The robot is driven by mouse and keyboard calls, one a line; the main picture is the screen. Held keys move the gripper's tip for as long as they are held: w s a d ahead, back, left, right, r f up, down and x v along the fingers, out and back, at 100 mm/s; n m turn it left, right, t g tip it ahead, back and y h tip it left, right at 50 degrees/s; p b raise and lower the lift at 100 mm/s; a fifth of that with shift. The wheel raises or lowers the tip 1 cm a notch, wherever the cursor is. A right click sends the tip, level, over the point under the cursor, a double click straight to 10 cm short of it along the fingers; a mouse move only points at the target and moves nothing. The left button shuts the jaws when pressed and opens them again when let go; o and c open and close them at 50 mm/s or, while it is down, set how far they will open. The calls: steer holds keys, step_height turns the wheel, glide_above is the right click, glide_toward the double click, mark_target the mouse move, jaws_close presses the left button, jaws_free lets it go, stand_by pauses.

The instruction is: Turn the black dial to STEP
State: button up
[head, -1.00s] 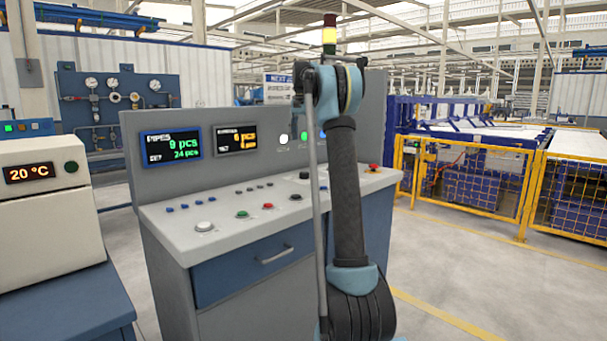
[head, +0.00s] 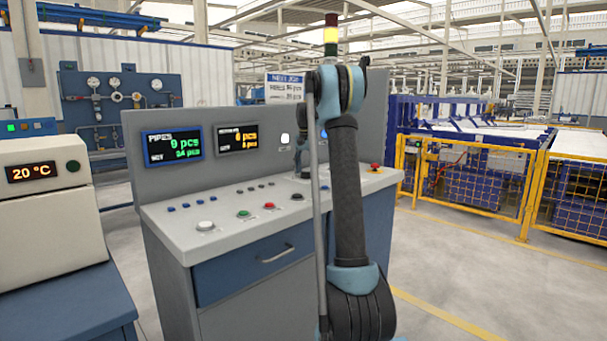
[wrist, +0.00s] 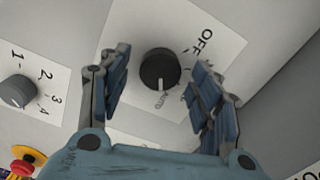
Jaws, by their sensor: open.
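The black dial (wrist: 160,66) sits on a white label plate (wrist: 201,31) in the wrist view. OFF is printed at the plate's upper right and AUTO below the dial. The dial's pale mark points down toward AUTO. I cannot read STEP; the right finger covers part of the plate. My gripper (wrist: 160,57) is open, one blue-padded finger on each side of the dial, with visible gaps to it. In the head view my gripper (head: 301,158) hangs over the back right of the console top, largely hidden by my arm.
A grey knob (wrist: 17,91) marked 1 to 4 is left of the dial in the wrist view, with a red and yellow stop button (wrist: 25,160) below it. Several buttons line the console top (head: 170,222). The upright console panel (head: 225,175) stands behind.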

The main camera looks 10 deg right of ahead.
steer(key=shift+f, duration=0.35)
steer(key=shift+c, duration=0.6)
steer(key=c, duration=1)
steer(key=shift+o, duration=0.2)
steer(key=shift+a, duration=0.25)
steer(key=shift+d, duration=0.1)
steer(key=shift+n, duration=0.8)
steer(key=n, duration=0.6)
steer(key=shift+d, duration=0.1)
